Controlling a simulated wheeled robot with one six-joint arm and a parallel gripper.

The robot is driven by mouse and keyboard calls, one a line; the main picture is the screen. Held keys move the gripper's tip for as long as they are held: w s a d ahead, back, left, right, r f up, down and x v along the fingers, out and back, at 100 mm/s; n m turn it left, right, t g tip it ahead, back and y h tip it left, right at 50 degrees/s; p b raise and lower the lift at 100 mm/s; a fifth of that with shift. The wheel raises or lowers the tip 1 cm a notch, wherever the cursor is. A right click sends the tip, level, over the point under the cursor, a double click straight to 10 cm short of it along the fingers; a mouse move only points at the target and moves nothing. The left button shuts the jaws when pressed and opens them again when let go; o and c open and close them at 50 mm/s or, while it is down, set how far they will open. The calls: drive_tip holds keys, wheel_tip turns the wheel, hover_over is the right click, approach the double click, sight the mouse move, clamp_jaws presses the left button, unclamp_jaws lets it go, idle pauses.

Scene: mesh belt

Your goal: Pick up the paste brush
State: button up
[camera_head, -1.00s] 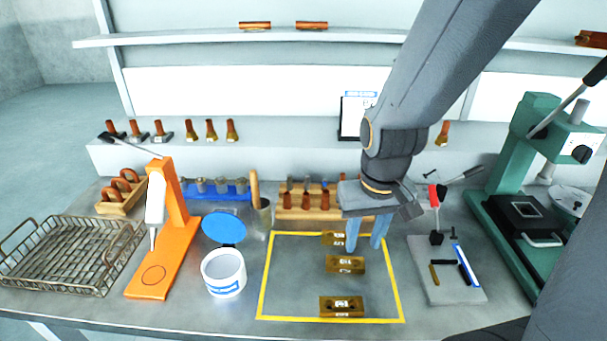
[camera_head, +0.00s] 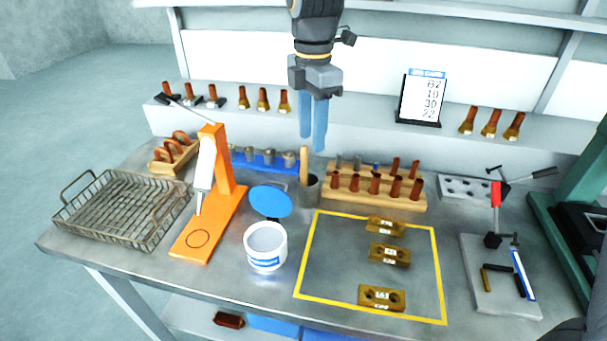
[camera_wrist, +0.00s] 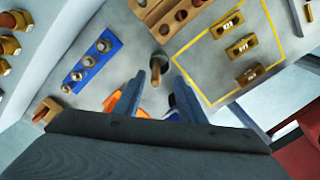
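The paste brush (camera_head: 304,163) stands in a small grey cup (camera_head: 310,190) with its wooden handle upright; its lower end is hidden in the cup. My gripper (camera_head: 312,144) is open and empty, fingers pointing down, just above the handle's top in the head view. In the wrist view the handle (camera_wrist: 156,73) and the cup (camera_wrist: 159,60) show between my two spread fingers (camera_wrist: 161,86). The fingers do not visibly close on the handle.
An open white tub (camera_head: 265,250) with a blue lid (camera_head: 271,201) stands in front of the cup. An orange stand (camera_head: 215,205) is to the left. A wooden rack (camera_head: 375,188) of copper pieces is close on the right. The yellow-framed area (camera_head: 340,275) holds brass blocks.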

sight(305, 160)
drive_tip(key=shift+a+n, duration=0.3)
drive_tip(key=shift+a, duration=0.1)
drive_tip(key=shift+a+f, duration=0.1)
drive_tip(key=shift+f, duration=0.1)
drive_tip(key=shift+s+a+f+p, duration=0.15)
drive_tip(key=shift+f+p, duration=0.65)
drive_tip(key=shift+f, duration=1)
drive_tip(key=shift+w+a+f+p, duration=0.1)
drive_tip(key=shift+f+p, duration=0.65)
drive_tip(key=shift+f, duration=1)
clamp_jaws()
